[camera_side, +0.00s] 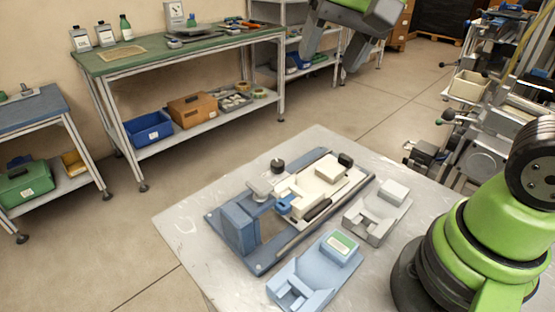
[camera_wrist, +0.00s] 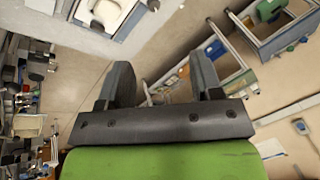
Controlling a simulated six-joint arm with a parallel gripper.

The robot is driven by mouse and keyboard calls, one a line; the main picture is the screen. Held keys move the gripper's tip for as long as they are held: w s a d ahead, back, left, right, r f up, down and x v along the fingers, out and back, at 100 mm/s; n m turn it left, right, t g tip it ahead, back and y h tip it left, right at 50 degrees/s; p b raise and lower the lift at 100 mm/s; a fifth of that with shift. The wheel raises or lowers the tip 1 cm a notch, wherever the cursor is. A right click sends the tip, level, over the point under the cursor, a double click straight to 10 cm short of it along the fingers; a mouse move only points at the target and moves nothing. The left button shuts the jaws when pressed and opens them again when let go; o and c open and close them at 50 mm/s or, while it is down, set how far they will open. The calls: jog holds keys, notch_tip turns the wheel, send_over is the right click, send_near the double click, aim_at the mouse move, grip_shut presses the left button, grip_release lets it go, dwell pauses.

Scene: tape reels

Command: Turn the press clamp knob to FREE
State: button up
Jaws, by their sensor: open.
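The press fixture stands on the grey worktable, with a blue base plate (camera_side: 258,268), a blue block (camera_side: 238,228) and a cream upper part (camera_side: 318,178). A round black knob (camera_side: 277,166) stands at its back edge, and a smaller black part (camera_side: 345,160) sits at its far right corner. I cannot tell for sure which is the clamp knob, and no FREE mark is readable. My gripper (camera_side: 332,62) is open and empty, high above and beyond the table, apart from the fixture. In the wrist view its fingers (camera_wrist: 160,60) are spread with nothing between them.
A pale blue holder (camera_side: 300,285) and a grey holder (camera_side: 375,218) stand beside the fixture on the worktable (camera_side: 185,225). A green-topped bench (camera_side: 190,50) stands behind, with open floor between. Machinery (camera_side: 485,140) is at the right.

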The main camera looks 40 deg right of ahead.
jog(key=w+f+m+g, duration=0.2)
jog(key=w+f, duration=0.6)
jog(key=m+g+h, duration=0.1)
jog(key=m+g, duration=0.1)
send_over(277, 163)
notch_tip(277, 163, down, 8)
notch_tip(277, 163, down, 10)
jog(key=shift+d+f, duration=0.1)
jog(key=c, duration=0.9)
